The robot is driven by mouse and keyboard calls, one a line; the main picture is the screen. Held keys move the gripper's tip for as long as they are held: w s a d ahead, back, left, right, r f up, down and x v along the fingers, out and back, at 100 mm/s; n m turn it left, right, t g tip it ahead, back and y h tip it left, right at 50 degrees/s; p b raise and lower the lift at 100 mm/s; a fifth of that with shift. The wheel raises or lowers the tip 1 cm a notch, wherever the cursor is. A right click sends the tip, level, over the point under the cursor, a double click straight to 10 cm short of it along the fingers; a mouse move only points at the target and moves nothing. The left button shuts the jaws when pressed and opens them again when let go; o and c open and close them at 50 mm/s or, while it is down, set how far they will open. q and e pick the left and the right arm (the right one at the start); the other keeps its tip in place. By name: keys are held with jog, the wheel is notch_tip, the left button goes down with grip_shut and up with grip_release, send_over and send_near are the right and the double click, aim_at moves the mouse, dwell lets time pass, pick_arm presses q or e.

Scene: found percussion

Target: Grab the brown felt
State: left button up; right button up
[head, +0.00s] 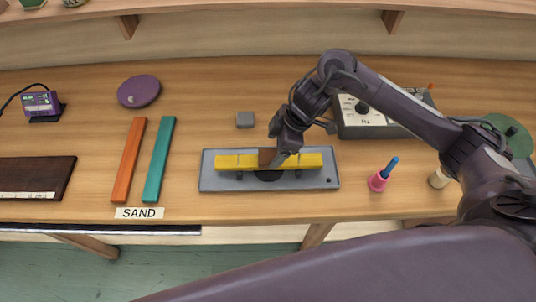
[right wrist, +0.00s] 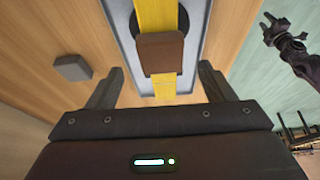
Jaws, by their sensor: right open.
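The brown felt (right wrist: 160,54) is a small brown block-like piece lying across the yellow bar, seen in the right wrist view. In the head view the brown felt (head: 266,158) shows partly behind my right gripper. My right gripper (head: 279,152) is just above the bar at the felt. In the right wrist view my right gripper (right wrist: 158,78) is open and empty, its fingers apart on either side of the bar's line, with the felt ahead between them. My left gripper (right wrist: 276,32) is small and far off at the upper right; its jaws are unclear.
The yellow bar (head: 235,162) rests on a grey base plate (head: 215,181). A grey block (head: 245,119) is behind it. A dial box (head: 360,125) and a pink holder (head: 378,182) stand right. Orange (head: 128,160) and teal (head: 159,160) bars lie left.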

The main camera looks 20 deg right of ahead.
aim_at(268, 155)
jog(key=shift+x, duration=1.25)
jog(key=shift+a+f, duration=0.15)
jog(key=shift+f, duration=0.3)
jog(key=c, duration=1.1)
pick_arm(q)
jog(key=shift+w+r, duration=0.65)
pick_arm(e)
jog(key=shift+r, duration=0.1)
